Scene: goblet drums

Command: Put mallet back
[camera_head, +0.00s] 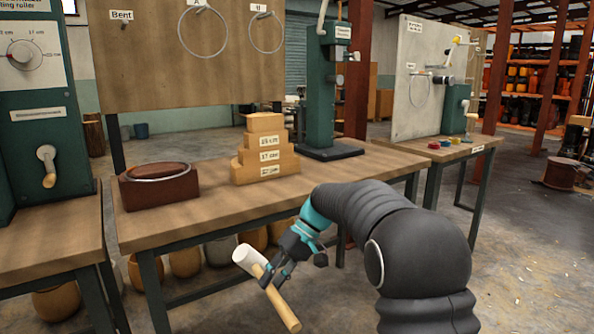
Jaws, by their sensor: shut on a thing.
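My gripper (270,277) is shut on a mallet, with its fingers around the wooden handle just below the head. The mallet has a white head (247,258) and a pale wooden handle (284,309) that points down and to the right. The mallet is held in the air in front of the middle workbench (212,218), lower in the picture than its top edge. My arm reaches in from the right. Part of the handle near the head is hidden by the fingers.
On the workbench stand a brown block with a metal ring (158,185), stepped wooden blocks (265,150) and a green machine (325,95). A board with hanging rings (190,55) rises behind. Several drum shells (186,262) sit underneath. The bench's front strip is clear.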

